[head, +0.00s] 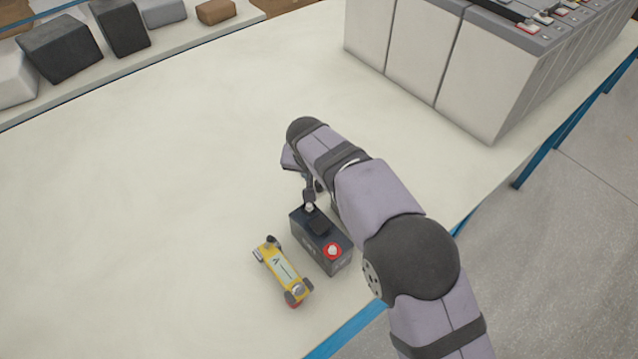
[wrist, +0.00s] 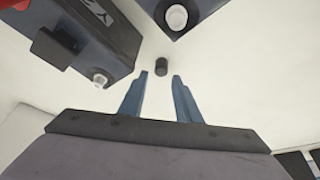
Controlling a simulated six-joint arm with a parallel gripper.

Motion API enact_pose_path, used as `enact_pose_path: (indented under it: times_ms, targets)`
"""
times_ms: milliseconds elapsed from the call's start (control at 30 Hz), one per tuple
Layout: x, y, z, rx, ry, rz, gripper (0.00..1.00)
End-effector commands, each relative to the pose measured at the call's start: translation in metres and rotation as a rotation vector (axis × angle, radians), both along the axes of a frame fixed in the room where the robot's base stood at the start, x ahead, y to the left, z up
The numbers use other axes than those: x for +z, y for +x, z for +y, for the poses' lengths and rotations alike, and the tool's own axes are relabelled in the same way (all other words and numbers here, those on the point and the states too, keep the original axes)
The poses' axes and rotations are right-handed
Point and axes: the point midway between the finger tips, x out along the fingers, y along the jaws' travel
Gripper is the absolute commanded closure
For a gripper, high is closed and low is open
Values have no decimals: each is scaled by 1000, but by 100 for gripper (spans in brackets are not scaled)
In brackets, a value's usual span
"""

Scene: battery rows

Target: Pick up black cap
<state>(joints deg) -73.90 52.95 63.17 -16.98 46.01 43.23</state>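The black cap (wrist: 161,67) is a small dark cylinder on the pale table, seen in the wrist view. My gripper (wrist: 161,75) is open, its two blue-grey fingers apart, and the cap shows just past the fingertips, in line with the gap. Nothing is held. I cannot tell the exact height of the fingers above the table. In the head view my gripper is partly hidden by my arm beside the dark battery, and I cannot make out the cap there.
A dark battery (head: 309,237) with a bare white terminal (wrist: 100,81) and a red-ringed one (head: 332,251) stands close by. Another dark block with a white terminal (wrist: 177,17) is near the cap. A yellow device (head: 281,267) lies left. Large grey batteries (head: 487,85) stand at back right.

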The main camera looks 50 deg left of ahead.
Motion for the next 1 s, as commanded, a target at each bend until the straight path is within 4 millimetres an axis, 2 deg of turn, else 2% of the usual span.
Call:
enact_pose_path:
  times_ms: [533, 867, 900, 1000]
  targets:
    - [-44, 11, 12, 1, -2, 1, 70]
    - [-48, 12, 14, 1, 0, 0, 70]
    - [-48, 12, 14, 1, 0, 0, 74]
    - [-48, 12, 14, 1, 0, 0, 98]
